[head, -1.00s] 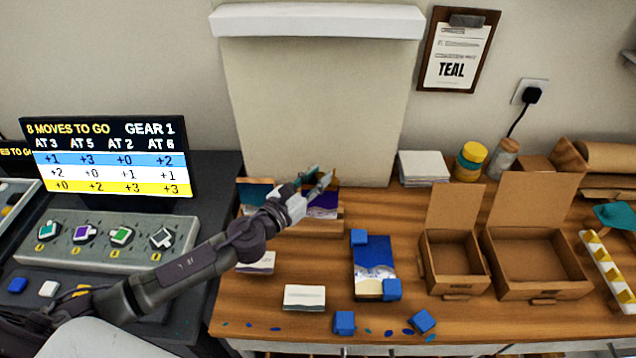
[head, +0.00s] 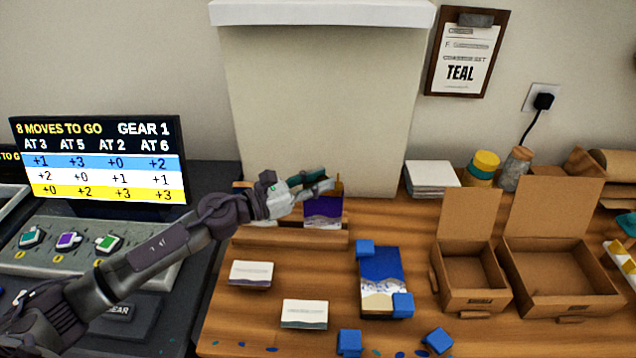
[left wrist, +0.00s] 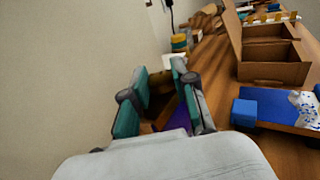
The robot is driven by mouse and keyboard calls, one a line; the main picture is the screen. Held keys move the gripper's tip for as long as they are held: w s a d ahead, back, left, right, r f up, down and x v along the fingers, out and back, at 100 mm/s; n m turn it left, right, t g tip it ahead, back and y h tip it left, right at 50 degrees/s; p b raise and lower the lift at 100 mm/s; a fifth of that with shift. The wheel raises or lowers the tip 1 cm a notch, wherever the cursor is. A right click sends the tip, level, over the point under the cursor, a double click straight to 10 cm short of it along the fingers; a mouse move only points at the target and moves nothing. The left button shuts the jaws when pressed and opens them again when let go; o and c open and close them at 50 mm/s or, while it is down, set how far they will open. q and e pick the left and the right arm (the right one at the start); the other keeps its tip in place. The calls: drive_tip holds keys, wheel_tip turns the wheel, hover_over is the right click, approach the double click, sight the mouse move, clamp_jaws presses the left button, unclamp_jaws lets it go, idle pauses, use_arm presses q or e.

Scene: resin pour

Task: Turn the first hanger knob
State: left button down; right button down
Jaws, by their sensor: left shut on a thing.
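The hanger knobs sit in a row on the grey control box (head: 140,268) at the left. The leftmost knob is teal (head: 30,237), then come a purple knob (head: 68,241) and a green knob (head: 107,243). My left arm hides the place of the fourth. My left gripper (head: 318,184) is away from the knobs, at the wooden rack (head: 290,234) on the bench. It is shut on what looks like the purple-topped card (head: 323,209); purple also shows between the fingers in the left wrist view (left wrist: 160,97). My right gripper is not in view.
The screen (head: 100,160) reads GEAR 1 and 8 MOVES TO GO. Two pale cards (head: 251,274), a blue-topped card (head: 380,270) and several blue cubes (head: 349,343) lie on the bench (head: 225,315). Open cardboard boxes (head: 472,300) stand right. A clipboard (head: 466,52) reads TEAL.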

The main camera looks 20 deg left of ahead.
use_arm(q)
drive_tip(key=c, duration=0.9)
unclamp_jaws()
drive_tip(key=v, duration=1.2)
